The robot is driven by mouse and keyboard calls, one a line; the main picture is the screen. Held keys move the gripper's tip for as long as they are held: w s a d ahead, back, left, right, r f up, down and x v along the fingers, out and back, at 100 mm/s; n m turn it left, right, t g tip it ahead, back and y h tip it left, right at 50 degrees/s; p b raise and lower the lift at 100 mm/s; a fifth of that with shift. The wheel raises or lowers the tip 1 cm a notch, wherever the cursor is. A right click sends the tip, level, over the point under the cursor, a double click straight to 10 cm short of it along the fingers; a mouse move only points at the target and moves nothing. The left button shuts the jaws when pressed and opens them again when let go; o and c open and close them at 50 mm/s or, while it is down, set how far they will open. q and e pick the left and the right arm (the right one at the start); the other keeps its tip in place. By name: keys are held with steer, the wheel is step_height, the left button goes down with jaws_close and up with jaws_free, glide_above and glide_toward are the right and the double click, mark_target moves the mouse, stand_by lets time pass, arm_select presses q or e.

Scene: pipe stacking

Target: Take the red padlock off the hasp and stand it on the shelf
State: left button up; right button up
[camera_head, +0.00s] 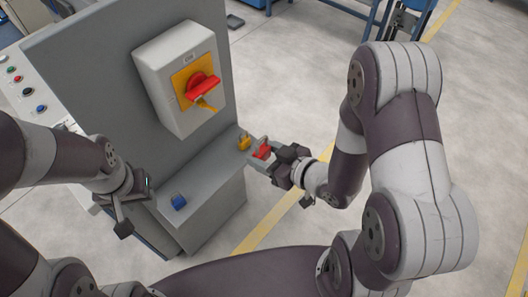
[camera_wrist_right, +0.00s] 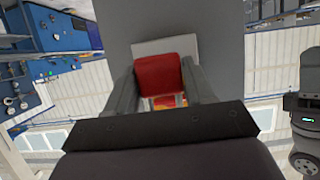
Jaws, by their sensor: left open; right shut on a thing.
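The red padlock (camera_head: 262,152) is between the fingers of my right gripper (camera_head: 264,151), at the right end of the grey shelf (camera_head: 205,205), close to the yellow padlock. It also shows in the right wrist view (camera_wrist_right: 165,75), upright between both fingers (camera_wrist_right: 160,92). Whether it touches the shelf cannot be told. A yellow hasp (camera_head: 207,104) hangs below the red switch handle (camera_head: 203,84) on the switch box, clear of the red padlock. My left gripper (camera_head: 127,212) is open and empty, left of the shelf.
A yellow padlock (camera_head: 243,142) stands at the shelf's far right part, and a blue padlock (camera_head: 179,202) at its near left. The shelf between them is bare. The light switch box (camera_head: 160,75) juts from the grey cabinet (camera_head: 85,75). A button panel (camera_head: 28,92) is at left.

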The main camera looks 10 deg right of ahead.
steer(key=s+d, duration=0.4)
steer(key=s, duration=0.2)
steer(key=shift+d+p, duration=0.2)
steer(key=shift+p, duration=0.15)
stand_by(0.6)
steer(key=shift+f, duration=0.1)
